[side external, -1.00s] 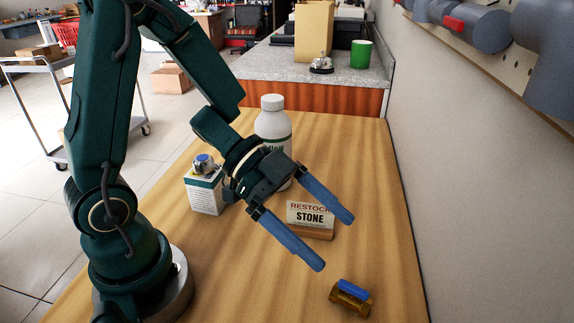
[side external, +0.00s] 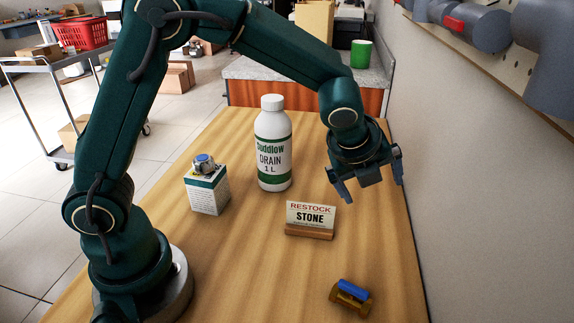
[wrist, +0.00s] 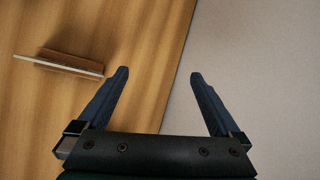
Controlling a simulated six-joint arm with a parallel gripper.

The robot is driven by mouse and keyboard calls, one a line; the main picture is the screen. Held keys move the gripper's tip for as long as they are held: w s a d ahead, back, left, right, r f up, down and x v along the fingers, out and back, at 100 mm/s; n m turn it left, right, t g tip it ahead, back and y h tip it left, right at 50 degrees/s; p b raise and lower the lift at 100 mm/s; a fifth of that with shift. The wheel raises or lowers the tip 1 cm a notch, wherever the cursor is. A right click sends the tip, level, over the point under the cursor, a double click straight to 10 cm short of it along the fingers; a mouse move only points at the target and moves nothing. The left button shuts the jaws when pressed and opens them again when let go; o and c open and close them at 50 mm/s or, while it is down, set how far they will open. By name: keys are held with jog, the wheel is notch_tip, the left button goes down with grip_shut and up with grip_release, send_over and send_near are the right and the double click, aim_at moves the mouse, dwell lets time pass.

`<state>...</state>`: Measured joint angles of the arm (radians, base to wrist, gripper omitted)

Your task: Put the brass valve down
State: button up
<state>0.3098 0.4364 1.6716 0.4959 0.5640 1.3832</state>
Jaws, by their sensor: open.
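The brass valve (side external: 350,299) lies on the wooden table near the front right, with its blue handle on top. My gripper (side external: 374,190) is open and empty, pointing down above the right side of the table, farther back than the valve. In the wrist view the open blue fingers (wrist: 158,75) show nothing between them but table and grey wall. The valve is not in the wrist view.
A restock sign (side external: 310,218) stands mid-table; its wooden base also shows in the wrist view (wrist: 62,62). A white drain bottle (side external: 273,150) and a small box (side external: 209,193) with a metal part on top stand left. The grey wall (side external: 470,190) is close on the right.

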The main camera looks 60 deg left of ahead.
aim_at(354, 287)
jog(key=s+d+m+g, duration=0.2)
jog(key=s+d, duration=0.1)
jog(key=s, duration=0.1)
jog(key=s+d+m+g, duration=0.2)
jog(key=s+d+m, duration=0.1)
jog(key=s, duration=0.1)
jog(key=s+d+m+g+h, duration=0.1)
jog(key=s+d+m+g, duration=0.1)
jog(key=s+d+m, duration=0.1)
jog(key=shift+s+d+r+g, duration=0.2)
jog(key=shift+s+r+g, duration=0.1)
jog(key=shift+s+r, duration=0.15)
notch_tip(354, 287, down, 4)
jog(key=shift+a+f, duration=0.1)
jog(key=shift+f, duration=2.8)
jog(key=shift+w, duration=0.1)
jog(key=c, duration=1.6)
